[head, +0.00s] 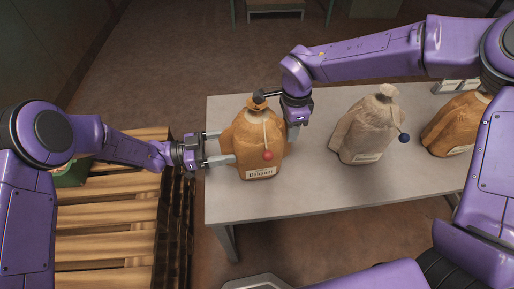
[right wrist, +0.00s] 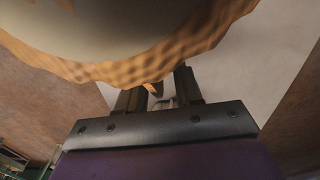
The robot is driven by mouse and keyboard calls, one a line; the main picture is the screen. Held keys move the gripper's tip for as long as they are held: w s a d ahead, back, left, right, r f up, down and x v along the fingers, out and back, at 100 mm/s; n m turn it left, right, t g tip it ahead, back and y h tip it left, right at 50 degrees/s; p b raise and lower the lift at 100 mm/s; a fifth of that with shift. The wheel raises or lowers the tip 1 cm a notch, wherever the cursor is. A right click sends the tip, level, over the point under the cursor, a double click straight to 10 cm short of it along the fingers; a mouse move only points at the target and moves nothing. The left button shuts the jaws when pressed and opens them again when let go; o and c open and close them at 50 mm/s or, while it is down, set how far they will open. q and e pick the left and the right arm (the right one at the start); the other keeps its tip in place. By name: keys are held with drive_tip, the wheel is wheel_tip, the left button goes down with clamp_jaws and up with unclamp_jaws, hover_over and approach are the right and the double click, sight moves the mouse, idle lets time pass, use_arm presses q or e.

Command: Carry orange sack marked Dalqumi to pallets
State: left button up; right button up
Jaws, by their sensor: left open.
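The orange sack labelled Dalqumi (head: 243,135) stands upright on the left end of the grey table, with a red ball hanging on a cord at its front. My left gripper (head: 220,149) is open at the sack's left side, its fingertips at the cloth. My right gripper (head: 288,117) is at the sack's upper right, by the neck. In the right wrist view a large rounded orange-edged shape (right wrist: 150,62) fills the top, and a small orange bit shows between the dark fingers (right wrist: 157,92); its grip is unclear. The wooden pallets (head: 105,217) are at the left.
A pale sack with a blue ball (head: 365,130) and another orange sack (head: 452,125) stand farther right on the table (head: 330,195). A green object (head: 70,174) is on the pallets, partly behind my left arm. Much of the pallet slats is bare.

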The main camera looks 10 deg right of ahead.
use_arm(q)
drive_tip(key=c, duration=0.4)
use_arm(e)
drive_tip(key=c, duration=0.4)
use_arm(q)
drive_tip(key=c, duration=0.5)
use_arm(e)
clamp_jaws()
use_arm(q)
clamp_jaws()
use_arm(e)
drive_tip(key=shift+a+r, duration=0.1)
drive_tip(key=shift+a, duration=0.05)
use_arm(q)
drive_tip(key=shift+d+r, duration=0.1)
use_arm(e)
drive_tip(key=shift+s+a, duration=0.1)
drive_tip(key=shift+s, duration=0.1)
use_arm(q)
drive_tip(key=shift+r, duration=0.1)
